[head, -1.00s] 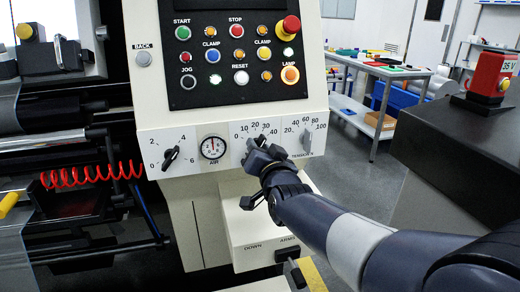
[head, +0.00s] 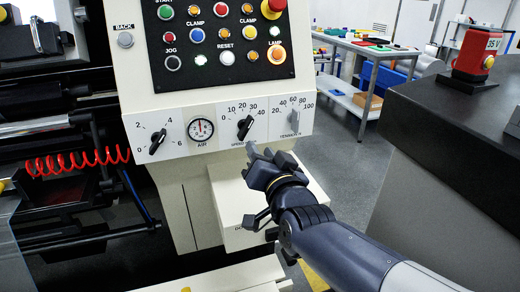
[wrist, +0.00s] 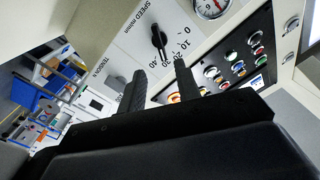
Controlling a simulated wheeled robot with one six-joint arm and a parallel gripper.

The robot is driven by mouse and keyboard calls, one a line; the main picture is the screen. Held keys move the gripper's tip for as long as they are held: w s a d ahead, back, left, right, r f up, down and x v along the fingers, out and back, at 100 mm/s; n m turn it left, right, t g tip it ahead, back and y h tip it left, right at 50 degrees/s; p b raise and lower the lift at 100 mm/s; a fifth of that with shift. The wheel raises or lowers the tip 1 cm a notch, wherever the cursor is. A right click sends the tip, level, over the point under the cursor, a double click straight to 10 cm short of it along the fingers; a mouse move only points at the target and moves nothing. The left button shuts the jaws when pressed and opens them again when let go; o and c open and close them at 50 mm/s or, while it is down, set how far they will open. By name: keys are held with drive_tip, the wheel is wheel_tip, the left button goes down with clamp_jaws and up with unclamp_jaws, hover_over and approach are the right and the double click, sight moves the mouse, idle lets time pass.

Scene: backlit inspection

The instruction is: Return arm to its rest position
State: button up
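My gripper (head: 262,153) is in front of the cream machine, just below and to the right of the black speed knob (head: 244,128), apart from it. In the wrist view the two fingers of my gripper (wrist: 160,88) stand apart with a gap between them and nothing in it. The speed knob also shows in the wrist view (wrist: 159,40), beyond the fingertips. My arm reaches in from the lower right of the head view.
The control panel (head: 219,77) with lit buttons is above. The grey tension knob (head: 294,120) and air gauge (head: 201,130) flank the speed knob. A cream box (head: 228,195) is below my gripper. A dark counter (head: 450,115) stands at right.

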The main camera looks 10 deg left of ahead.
sight(248, 130)
drive_tip(key=x, duration=1.1)
idle(0.3)
drive_tip(key=shift+s, duration=0.1)
